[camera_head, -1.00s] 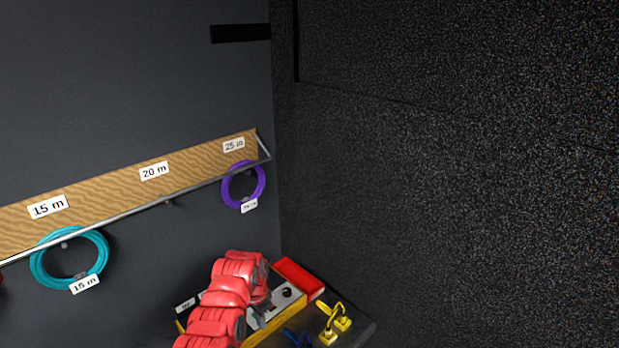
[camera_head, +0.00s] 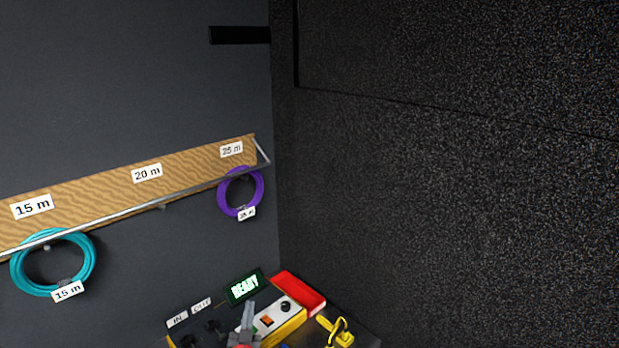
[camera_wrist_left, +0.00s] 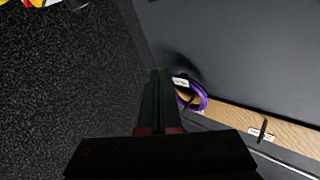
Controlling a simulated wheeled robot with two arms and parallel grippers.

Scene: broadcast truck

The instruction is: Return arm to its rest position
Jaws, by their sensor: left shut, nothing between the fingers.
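My left gripper (camera_head: 246,322) shows at the bottom of the head view, in front of the yellow-sided tester box, with most of the arm below the picture edge. In the left wrist view its dark fingers (camera_wrist_left: 160,92) lie together, shut and empty. The box (camera_head: 283,328) has IN and OUT labels, an orange switch, a black knob and a lit green READY display (camera_head: 244,287). I cannot tell whether the gripper touches the box. My right gripper is not in view.
A wooden board (camera_head: 95,195) with a metal rail runs along the grey wall. A teal cable coil (camera_head: 88,265) and a purple coil (camera_head: 222,197) hang there. A red tray (camera_head: 301,290) and a yellow-ended cable (camera_head: 342,336) sit beside the box. A dark speckled wall fills the right.

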